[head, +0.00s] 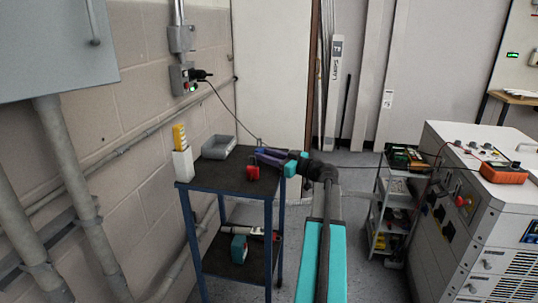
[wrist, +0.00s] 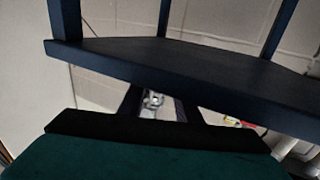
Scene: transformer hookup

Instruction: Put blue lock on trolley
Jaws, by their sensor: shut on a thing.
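The trolley (head: 211,176) has a blue frame and a dark top. My gripper (head: 273,158) reaches in from the right over the right part of its top, with the fingers shut. A blue-purple shape at the fingers (head: 268,153) appears to be the blue lock, but it is hard to separate from them. In the wrist view, a small shiny metal piece (wrist: 152,101) shows between the fingers, and most of the lock's body is hidden. The trolley's dark board and blue edge (wrist: 200,82) cross that view close beyond the fingers. I cannot tell whether the lock touches the trolley top.
A red lock (head: 253,174) sits at the trolley's front edge, close to my gripper. A grey tray (head: 219,147) and a white holder with a yellow item (head: 183,163) stand to the left. The lower shelf holds tools (head: 239,248). A grey cabinet (head: 455,215) stands right.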

